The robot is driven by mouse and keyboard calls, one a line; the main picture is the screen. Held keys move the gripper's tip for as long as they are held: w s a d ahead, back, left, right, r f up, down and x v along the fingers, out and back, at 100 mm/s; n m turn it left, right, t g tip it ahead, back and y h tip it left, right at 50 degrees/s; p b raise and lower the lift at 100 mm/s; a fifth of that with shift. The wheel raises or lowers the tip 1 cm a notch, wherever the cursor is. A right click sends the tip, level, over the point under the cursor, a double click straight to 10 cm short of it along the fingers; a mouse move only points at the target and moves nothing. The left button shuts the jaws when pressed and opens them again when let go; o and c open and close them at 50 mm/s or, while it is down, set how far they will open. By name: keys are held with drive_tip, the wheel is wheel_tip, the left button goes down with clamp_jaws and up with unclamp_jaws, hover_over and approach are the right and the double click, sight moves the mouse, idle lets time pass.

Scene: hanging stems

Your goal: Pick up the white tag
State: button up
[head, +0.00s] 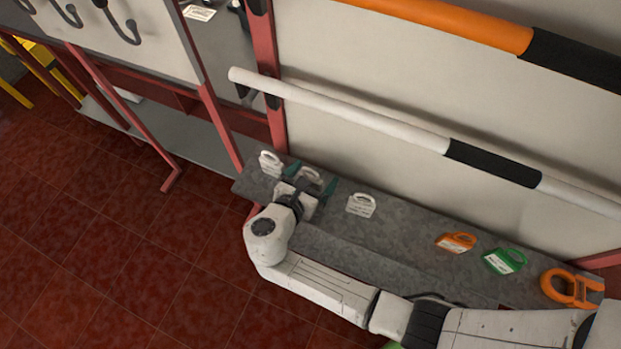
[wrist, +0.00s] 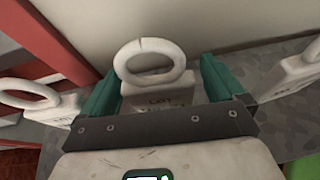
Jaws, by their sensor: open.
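Three white tags with ring tops stand on the grey shelf (head: 400,228). The middle white tag (head: 309,175) is between the teal fingers of my gripper (head: 312,181), partly hidden by it. In the wrist view, this tag (wrist: 150,62) shows its ring and the top of its lettered body between the open fingers (wrist: 160,82); its lower part is hidden by my gripper. Gaps show on both sides of it. A second white tag (head: 270,163) is to the left, and a third (head: 361,205) to the right.
Farther right on the shelf are an orange tag (head: 456,242), a green tag (head: 502,261) and a larger orange ring-shaped piece (head: 565,287). A pale wall stands close behind. A white bar (head: 350,108) runs above the shelf, and a red post (head: 268,90) rises at left.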

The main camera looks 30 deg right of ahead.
drive_tip(key=shift+w+d+f, duration=0.1)
drive_tip(key=shift+w+d, duration=0.05)
drive_tip(key=shift+d, duration=0.05)
drive_tip(key=shift+c, duration=0.3)
drive_tip(key=c, duration=1.2)
